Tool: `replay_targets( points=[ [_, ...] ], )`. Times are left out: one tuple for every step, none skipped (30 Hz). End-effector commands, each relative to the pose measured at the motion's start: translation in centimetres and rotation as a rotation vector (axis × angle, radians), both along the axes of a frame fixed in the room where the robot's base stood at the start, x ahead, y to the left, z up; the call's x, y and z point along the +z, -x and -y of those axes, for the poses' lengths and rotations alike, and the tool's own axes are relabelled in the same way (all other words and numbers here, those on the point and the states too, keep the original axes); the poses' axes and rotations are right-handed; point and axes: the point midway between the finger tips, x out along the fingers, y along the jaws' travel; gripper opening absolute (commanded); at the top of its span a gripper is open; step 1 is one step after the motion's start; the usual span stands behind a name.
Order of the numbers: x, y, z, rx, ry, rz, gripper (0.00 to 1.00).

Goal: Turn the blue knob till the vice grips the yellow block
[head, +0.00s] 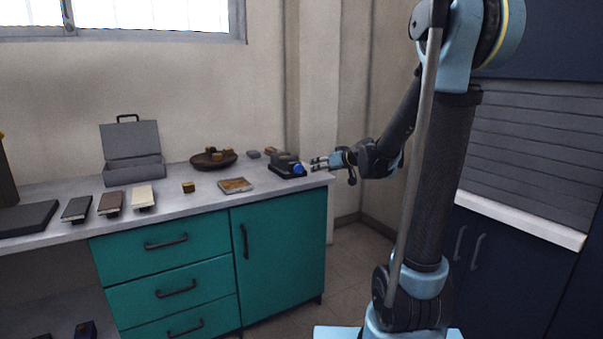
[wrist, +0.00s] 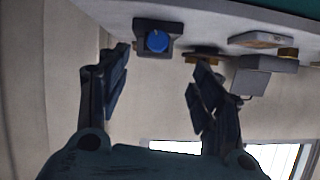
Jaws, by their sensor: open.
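The dark vice (head: 287,161) stands at the right end of the grey counter. Its blue knob (head: 298,169) faces my gripper (head: 319,164), which is open, just right of the knob and apart from it. In the wrist view, the blue knob (wrist: 157,40) shows on the dark vice (wrist: 139,25), beyond the open, empty fingers (wrist: 160,62). A small yellow block (head: 188,187) sits on the counter, well left of the vice. I cannot make out the vice's jaws or whether anything lies between them.
A flat tan-topped piece (head: 236,185) and a dark bowl of brown pieces (head: 213,165) lie left of the vice. Further left are an open grey box (head: 133,170) and several small covered books (head: 110,203). The counter (head: 205,205) ends just right of the vice.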

Motion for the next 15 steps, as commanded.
replay_targets(
  points=[
    [0.1,-0.4,-0.1,-0.002,-0.004,0.008,0.59],
    [0.1,-0.6,-0.2,-0.002,-0.005,0.012,0.59],
    [0.1,-0.8,-0.2,-0.002,-0.008,0.015,0.59],
    [0.1,-1.0,-0.3,-0.002,-0.008,0.017,0.59],
    [0.1,-1.1,-0.3,-0.002,-0.008,0.02,0.59],
    [0.0,-1.3,-0.5,-0.002,-0.008,0.02,0.59],
    [0.0,-1.4,-0.5,-0.002,-0.008,0.02,0.59],
    [-0.1,-1.5,-0.7,-0.002,-0.008,0.02,0.59],
    [-0.3,-1.7,-0.9,-0.002,-0.008,0.02,0.59],
    [-0.4,-2.0,-1.0,-0.002,-0.008,0.02,0.59],
    [-0.5,-2.2,-1.2,-0.001,-0.006,0.02,0.59],
    [-0.7,-2.5,-1.5,-0.001,-0.006,0.02,0.59],
    [-0.8,-2.8,-1.7,0.0,-0.007,0.02,0.59],
    [-0.9,-3.0,-1.9,0.0,-0.007,0.019,0.59],
    [-1.1,-3.4,-2.1,-0.001,-0.008,0.019,0.59]
  ],
)
